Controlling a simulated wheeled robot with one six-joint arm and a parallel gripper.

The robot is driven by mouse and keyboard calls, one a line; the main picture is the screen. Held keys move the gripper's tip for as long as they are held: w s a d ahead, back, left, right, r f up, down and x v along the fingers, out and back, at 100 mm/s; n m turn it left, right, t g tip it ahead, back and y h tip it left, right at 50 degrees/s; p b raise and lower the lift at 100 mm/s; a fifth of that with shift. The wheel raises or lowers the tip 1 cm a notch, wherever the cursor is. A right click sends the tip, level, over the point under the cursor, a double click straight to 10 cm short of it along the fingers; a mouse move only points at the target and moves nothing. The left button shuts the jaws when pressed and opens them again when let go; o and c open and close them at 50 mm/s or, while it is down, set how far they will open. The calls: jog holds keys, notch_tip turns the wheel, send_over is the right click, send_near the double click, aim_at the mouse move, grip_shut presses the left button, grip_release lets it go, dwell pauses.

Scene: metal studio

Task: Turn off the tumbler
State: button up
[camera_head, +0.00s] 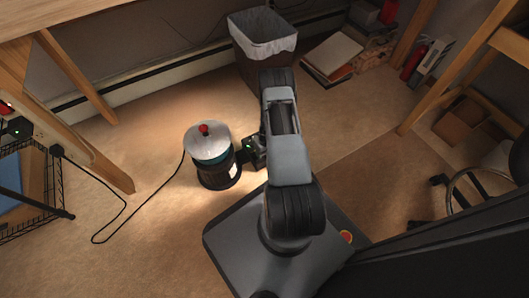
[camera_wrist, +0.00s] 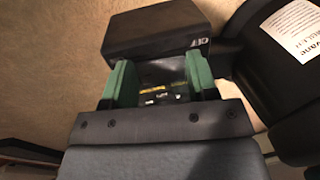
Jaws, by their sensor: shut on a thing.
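The tumbler (camera_head: 208,155) stands upright on the floor. It has a dark base, a teal band, a pale lid and a red knob on top. A small black control box (camera_head: 250,150) with a green light sits at its right side. In the head view my arm hides most of my gripper.
A lined bin (camera_head: 262,45) stands behind. Books (camera_head: 330,55) lie at the back right. A black cord (camera_head: 150,205) loops across the floor left of the tumbler. A wire basket (camera_head: 45,215) is at far left, a chair (camera_head: 470,190) at right. Carpet in between is clear.

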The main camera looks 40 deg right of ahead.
jog(key=shift+c, duration=1)
jog(key=shift+s+a+r+h+p, duration=0.1)
jog(key=shift+h+p, duration=0.3)
jog(key=shift+p, duration=0.3)
jog(key=shift+h+p, duration=0.3)
jog(key=shift+p, duration=0.05)
jog(key=o, duration=0.9)
jog(key=shift+o, duration=0.2)
jog(key=shift+a, duration=0.1)
notch_tip(320, 180, up, 14)
jog(key=p, duration=0.6)
jog(key=shift+f, duration=0.2)
